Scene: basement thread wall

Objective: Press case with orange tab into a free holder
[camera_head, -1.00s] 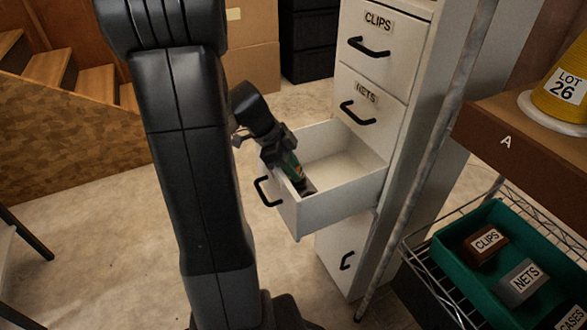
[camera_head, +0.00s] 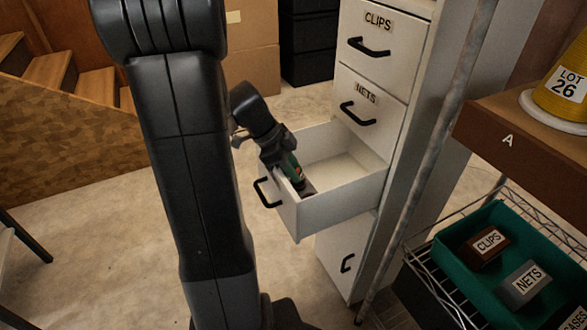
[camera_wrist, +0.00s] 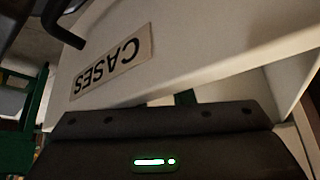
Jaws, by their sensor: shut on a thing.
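My gripper (camera_head: 284,158) reaches down over the front of an open white drawer. It is shut on a green case (camera_head: 292,168) with a small orange patch, which is tilted just inside the drawer front (camera_head: 290,215). My gripper hides part of the case, and I cannot tell whether the case touches the drawer floor. A dark shape lies at its lower end, but no holder can be made out. In the wrist view, the drawer front carries a CASES label (camera_wrist: 112,67), and a small piece of green shows behind my gripper's dark body.
Closed drawers labelled CLIPS (camera_head: 377,22) and NETS (camera_head: 365,94) are above the open one. A metal post and wire shelf with a green tray (camera_head: 455,268) stand at right. The tray holds labelled boxes. A yellow LOT 26 object (camera_head: 566,85) stands above.

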